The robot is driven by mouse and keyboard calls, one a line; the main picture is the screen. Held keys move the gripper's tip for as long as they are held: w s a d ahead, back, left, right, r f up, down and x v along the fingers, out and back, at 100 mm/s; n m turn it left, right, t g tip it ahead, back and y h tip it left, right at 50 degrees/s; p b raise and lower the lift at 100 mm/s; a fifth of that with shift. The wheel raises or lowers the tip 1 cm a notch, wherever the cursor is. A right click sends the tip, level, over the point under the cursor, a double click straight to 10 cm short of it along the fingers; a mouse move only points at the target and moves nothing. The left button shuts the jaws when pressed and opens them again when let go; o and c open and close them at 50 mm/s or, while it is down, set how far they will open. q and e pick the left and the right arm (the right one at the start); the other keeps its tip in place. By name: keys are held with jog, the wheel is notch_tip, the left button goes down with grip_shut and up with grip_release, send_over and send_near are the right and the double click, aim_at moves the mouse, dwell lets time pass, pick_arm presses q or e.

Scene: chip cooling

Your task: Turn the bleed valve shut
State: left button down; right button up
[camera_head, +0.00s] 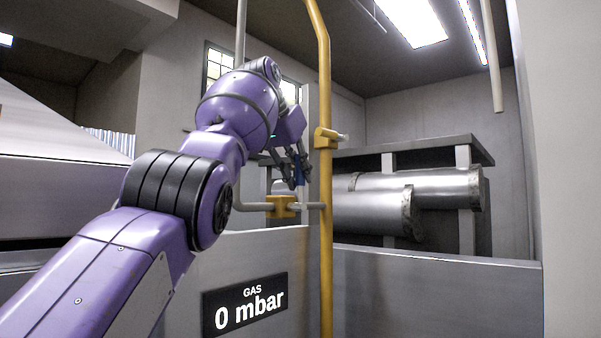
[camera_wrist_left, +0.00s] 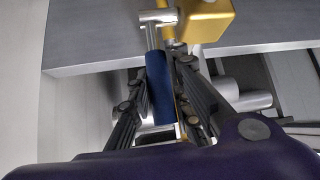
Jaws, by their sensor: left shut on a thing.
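My left gripper (camera_head: 297,177) is at the middle of the head view, just left of the yellow gas pipe (camera_head: 325,100). In the left wrist view its two black fingers (camera_wrist_left: 160,72) lie on both sides of a blue lever handle (camera_wrist_left: 160,88), and it is shut on it. The blue handle also shows as a small patch in the head view (camera_head: 302,168). A silver stem (camera_wrist_left: 156,18) joins it beside a yellow valve body (camera_wrist_left: 207,18). Parts of the handle are hidden by the fingers. My right gripper is out of view.
A yellow fitting (camera_head: 281,206) sits on a grey side pipe below my gripper, and another (camera_head: 327,138) sits on the yellow pipe. A panel (camera_head: 245,302) reads "GAS 0 mbar". Large metal cylinders (camera_head: 420,190) lie behind a grey wall (camera_head: 440,290).

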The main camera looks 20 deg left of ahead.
pick_arm(q)
jog(key=shift+r, duration=0.1)
jog(key=c, duration=1.8)
grip_release()
jog(key=shift+o, duration=0.9)
jog(key=shift+d, duration=0.1)
jog(key=v, duration=1.2)
